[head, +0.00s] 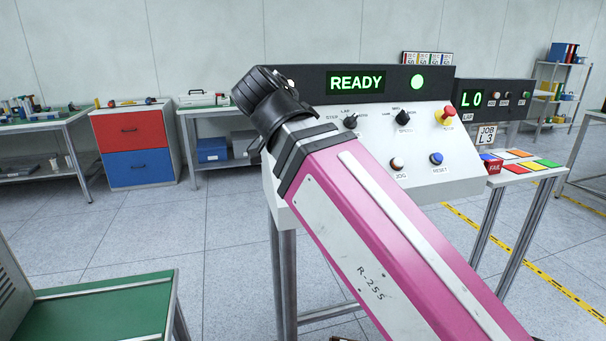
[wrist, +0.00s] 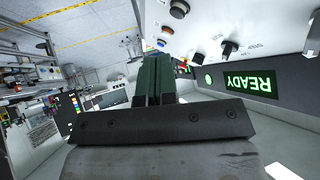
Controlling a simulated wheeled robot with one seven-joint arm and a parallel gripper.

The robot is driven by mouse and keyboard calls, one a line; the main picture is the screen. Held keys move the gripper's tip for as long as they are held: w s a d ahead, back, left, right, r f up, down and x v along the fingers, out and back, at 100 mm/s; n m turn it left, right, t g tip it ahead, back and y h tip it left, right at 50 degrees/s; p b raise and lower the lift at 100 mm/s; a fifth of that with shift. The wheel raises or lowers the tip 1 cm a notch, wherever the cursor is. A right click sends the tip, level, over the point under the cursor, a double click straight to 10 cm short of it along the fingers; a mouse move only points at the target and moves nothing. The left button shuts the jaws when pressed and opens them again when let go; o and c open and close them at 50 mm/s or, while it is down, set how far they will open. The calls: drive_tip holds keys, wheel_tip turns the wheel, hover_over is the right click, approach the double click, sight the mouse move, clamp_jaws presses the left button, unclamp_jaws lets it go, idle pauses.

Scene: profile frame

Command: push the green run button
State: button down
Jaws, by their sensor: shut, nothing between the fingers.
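The control panel (head: 450,140) has a sloped white face below a dark strip with a green READY display (head: 356,82). No green run button can be made out in the head view; my pink arm covers the panel's left and lower middle. In the wrist view, a dark round button (wrist: 180,9) sits in a row with the orange-brown jog button (wrist: 167,30) and blue reset button (wrist: 161,43); I cannot tell its colour. My gripper (wrist: 155,62) is shut and empty, apart from the buttons. Its black body (head: 268,102) overlaps the panel's upper left corner in the head view.
The panel also carries a red emergency stop (head: 445,116), two black knobs (head: 403,117) and a round green lamp (head: 417,84) on the strip. A side table with coloured tiles (head: 520,160) stands to the right. A green-topped bench (head: 100,305) is at front left.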

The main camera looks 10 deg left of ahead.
drive_tip(key=shift+f, duration=0.1)
idle(0.3)
drive_tip(key=shift+w+a+f, duration=0.45)
drive_tip(key=shift+w+f, duration=0.4)
drive_tip(key=shift+f, duration=0.25)
drive_tip(key=shift+w+a+f, duration=0.45)
drive_tip(key=shift+w+f, duration=0.35)
drive_tip(key=shift+f, duration=0.25)
drive_tip(key=shift+w+a+f, duration=0.45)
drive_tip(key=shift+w+f, duration=0.4)
drive_tip(key=shift+f, duration=0.25)
drive_tip(key=shift+w+a+f, duration=0.15)
drive_tip(key=shift+w+f, duration=0.05)
drive_tip(key=shift+f, duration=0.15)
